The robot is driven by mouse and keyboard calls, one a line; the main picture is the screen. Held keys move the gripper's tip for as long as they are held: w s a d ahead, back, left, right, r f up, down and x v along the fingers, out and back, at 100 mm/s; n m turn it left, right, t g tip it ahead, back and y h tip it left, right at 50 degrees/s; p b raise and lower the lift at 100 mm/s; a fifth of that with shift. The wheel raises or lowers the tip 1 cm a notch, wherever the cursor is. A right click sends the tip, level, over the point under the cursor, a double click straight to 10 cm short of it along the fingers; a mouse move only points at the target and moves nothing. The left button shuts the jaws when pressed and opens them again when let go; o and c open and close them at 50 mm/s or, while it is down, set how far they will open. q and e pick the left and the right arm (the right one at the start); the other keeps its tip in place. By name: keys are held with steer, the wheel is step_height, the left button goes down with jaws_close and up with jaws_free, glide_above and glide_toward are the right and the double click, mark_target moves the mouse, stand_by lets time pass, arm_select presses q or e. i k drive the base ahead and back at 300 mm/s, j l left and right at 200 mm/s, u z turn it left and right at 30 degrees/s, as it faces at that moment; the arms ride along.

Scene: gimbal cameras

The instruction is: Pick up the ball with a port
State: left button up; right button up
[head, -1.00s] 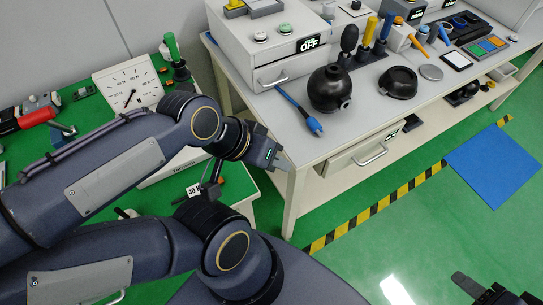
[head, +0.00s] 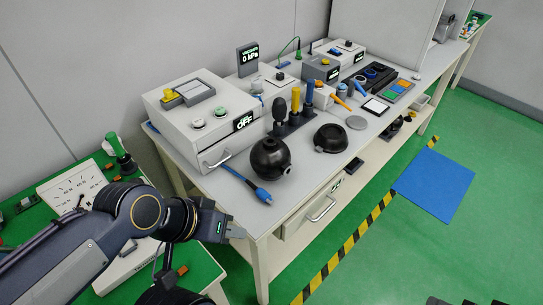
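The ball with a port (head: 268,157) is a black sphere on the white bench, with a small round port low on its right side. A black open bowl-like half shell (head: 330,139) sits to its right. My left gripper (head: 237,231) is at the bench's front left corner, in front of and below the ball in the picture and apart from it. Its fingers are small and seen from the side, so their opening is unclear. At the bottom edge only dark tips, likely of my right gripper (head: 452,302), show.
A blue-tipped cable (head: 248,186) lies just in front of the ball. A control box (head: 205,125) stands to its left, and a rack of upright handles (head: 291,122) behind it. The bench (head: 325,172) has a drawer below.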

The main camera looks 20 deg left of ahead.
mark_target(270, 157)
steer(key=k+u, duration=0.45)
steer(key=k+j+u, duration=0.15)
steer(key=u, duration=0.35)
steer(key=i+l+u, duration=0.1)
steer(key=u, duration=0.35)
steer(key=i+l+u, duration=0.1)
steer(key=l+u, duration=0.2)
steer(key=u, duration=0.15)
steer(key=l+u, duration=0.25)
steer(key=u, duration=0.15)
steer(key=l+u, duration=0.25)
steer(key=u, duration=0.2)
steer(key=l, duration=1.25)
